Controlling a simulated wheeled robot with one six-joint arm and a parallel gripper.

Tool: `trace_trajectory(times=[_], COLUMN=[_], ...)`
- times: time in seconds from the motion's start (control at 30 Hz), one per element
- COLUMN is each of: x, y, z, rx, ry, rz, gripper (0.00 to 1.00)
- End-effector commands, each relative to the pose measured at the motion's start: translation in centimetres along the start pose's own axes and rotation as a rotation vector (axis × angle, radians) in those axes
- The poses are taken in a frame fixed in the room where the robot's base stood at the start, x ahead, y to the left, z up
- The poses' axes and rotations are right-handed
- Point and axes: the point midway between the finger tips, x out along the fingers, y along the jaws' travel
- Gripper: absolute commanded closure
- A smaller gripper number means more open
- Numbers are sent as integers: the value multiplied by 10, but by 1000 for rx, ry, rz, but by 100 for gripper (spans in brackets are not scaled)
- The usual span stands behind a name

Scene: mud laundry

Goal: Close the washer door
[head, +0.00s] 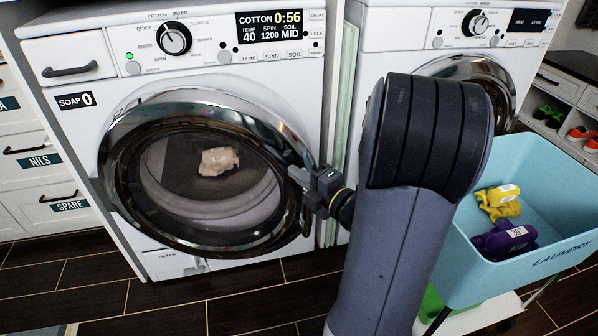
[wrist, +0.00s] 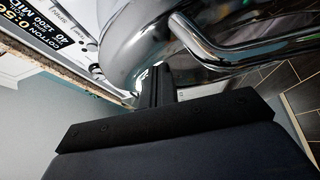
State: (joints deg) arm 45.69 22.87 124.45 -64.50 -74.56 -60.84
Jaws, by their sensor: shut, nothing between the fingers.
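The washer (head: 300,95) is a white front loader at the left in the head view. Its round door (head: 112,190) has a chrome and dark rim and covers the opening; I cannot tell whether it sits flush or is latched. A pale cloth (head: 219,161) shows through the glass. My gripper (head: 298,174) is shut and empty at the door's right edge; contact is unclear. In the wrist view my fingers (wrist: 156,84) point at the chrome door rim (wrist: 140,40), beside the curved chrome handle (wrist: 240,48).
A second machine (head: 395,22) stands to the right, partly behind my arm. A blue laundry basket (head: 462,262) with yellow and purple bundles stands at the right front. White drawers (head: 30,155) are at the left. Dark floor (head: 150,310) in front is clear.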

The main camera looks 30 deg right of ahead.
Motion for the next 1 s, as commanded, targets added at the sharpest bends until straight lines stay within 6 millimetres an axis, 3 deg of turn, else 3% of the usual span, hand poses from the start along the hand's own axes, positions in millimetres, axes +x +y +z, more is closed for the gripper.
trace_trajectory(times=[0.2,0.67,1.0], x=[11,15,50], y=[0,0,1], z=[12,16,53], rx=[0,-1,0], ry=[0,6,93], rz=[0,1,5], gripper=[100,100,100])
